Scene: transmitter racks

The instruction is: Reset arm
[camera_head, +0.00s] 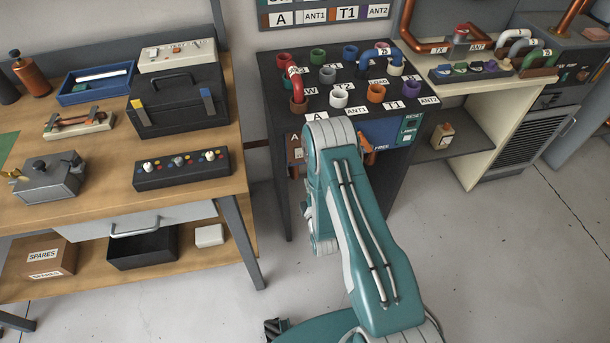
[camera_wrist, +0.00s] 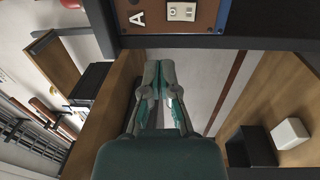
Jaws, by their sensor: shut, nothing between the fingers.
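My gripper (camera_wrist: 159,70) shows in the wrist view with its two grey and teal fingers together and nothing between them. It is in front of a brown panel (camera_wrist: 165,14) with an "A" label, which lies at the top of that view; I cannot tell the gap. In the head view my teal arm rises from the bottom in front of the dark console (camera_head: 270,130), and it hides the gripper and part of the console's front. An orange handle (camera_head: 369,152) shows beside the arm, next to a blue panel (camera_head: 385,130).
A wooden workbench (camera_head: 218,140) with a black toolbox (camera_head: 178,102) and a control box (camera_head: 181,170) stands at the left. Coloured sockets and a red pipe (camera_head: 298,86) top the console. A cream bench (camera_head: 500,110) stands at the right. Bare floor (camera_head: 510,260) lies right of my arm.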

